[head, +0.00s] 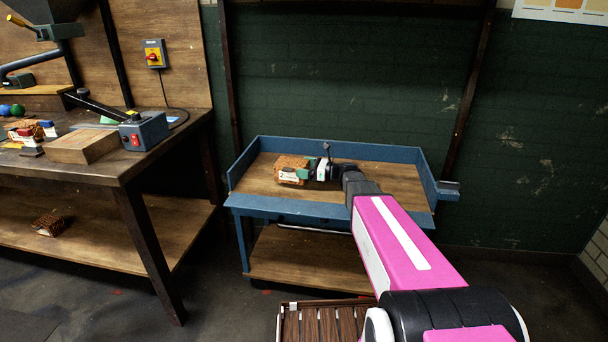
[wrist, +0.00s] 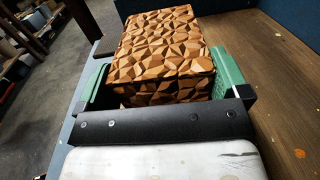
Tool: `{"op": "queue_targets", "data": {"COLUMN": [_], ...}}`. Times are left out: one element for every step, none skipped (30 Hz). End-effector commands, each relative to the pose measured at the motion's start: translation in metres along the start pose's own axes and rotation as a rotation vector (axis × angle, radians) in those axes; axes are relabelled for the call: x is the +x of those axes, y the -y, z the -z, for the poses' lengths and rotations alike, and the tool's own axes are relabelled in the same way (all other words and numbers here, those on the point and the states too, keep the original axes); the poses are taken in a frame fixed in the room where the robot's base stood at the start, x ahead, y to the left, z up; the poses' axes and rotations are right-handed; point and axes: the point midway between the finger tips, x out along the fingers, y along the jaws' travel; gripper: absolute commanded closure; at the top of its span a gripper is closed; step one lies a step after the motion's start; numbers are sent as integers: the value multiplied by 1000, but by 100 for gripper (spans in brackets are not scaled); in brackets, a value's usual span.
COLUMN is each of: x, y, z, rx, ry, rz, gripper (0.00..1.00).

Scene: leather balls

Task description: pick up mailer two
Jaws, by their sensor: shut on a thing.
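Mailer two (head: 291,168) is a brown box-like packet with a faceted, patterned surface and a white label reading 2. It is at the left part of the blue-rimmed tray table (head: 407,188). My gripper (head: 305,172) reaches in from the right and is shut on it. In the wrist view, the mailer (wrist: 165,45) sits between the green fingers of my gripper (wrist: 160,90), one at each side. The dark crossbar hides its near lower part. I cannot tell whether its underside touches the tray floor.
A workbench (head: 110,165) at left carries a blue-grey machine (head: 145,131), a wooden block (head: 83,146) and small items. Another patterned packet (head: 48,225) lies on its lower shelf. A slatted brown surface (head: 322,322) is below. The tray's right side is clear.

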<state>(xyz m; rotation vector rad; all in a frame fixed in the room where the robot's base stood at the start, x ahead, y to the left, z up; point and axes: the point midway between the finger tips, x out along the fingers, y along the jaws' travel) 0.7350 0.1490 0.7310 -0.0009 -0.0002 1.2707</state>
Motion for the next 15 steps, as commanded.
{"op": "queue_targets", "data": {"x": [0, 2, 7, 10, 13, 18, 21, 24, 28, 31, 34, 37, 40, 42, 45], "y": [-1, -8, -19, -26, -32, -41, -47, -52, -59, -64, -69, -75, -79, -83, -87], "z": [-11, -16, -21, -25, -29, -35, -39, -42, -47, -51, -55, -59, -62, -64, -67], "rx": [-2, -1, 0, -1, -1, -1, -1, 0, 0, 0, 0, -1, -1, -1, 0], "ry": [1, 1, 1, 1, 1, 1, 1, 1, 1, 1, 1, 1, 1, 1, 1], "rz": [0, -2, -3, -2, -2, -3, -3, -2, -2, -2, -2, -1, -1, -1, -2], "gripper": [33, 33, 33, 33, 33, 33, 33, 33, 33, 33, 33, 33, 33, 33, 33]}}
